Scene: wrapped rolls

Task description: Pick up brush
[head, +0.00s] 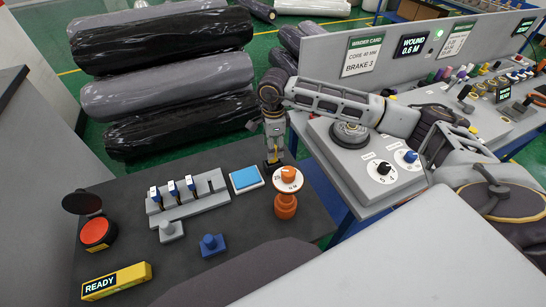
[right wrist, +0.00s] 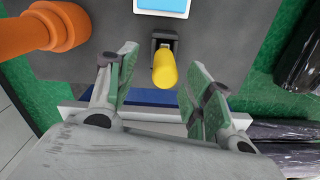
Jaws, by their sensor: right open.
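A yellow, rounded handle (right wrist: 164,70) on a small dark bracket or block stands at the table edge in the right wrist view. No bristles show, so I cannot tell for sure that it is the brush. My right gripper (right wrist: 158,78) is open, with its green-padded fingers on either side of the handle and not closed on it. In the head view my right gripper (head: 273,150) points down at the table's far right edge, mostly hiding the handle. My left gripper is not in view.
Beside the gripper stand an orange knob post (head: 286,203) and a blue-topped pad (head: 246,179). A lever block (head: 188,201), red button (head: 95,232) and yellow READY display (head: 116,281) are on the dark table (head: 245,225). Wrapped rolls (head: 165,95) lie behind.

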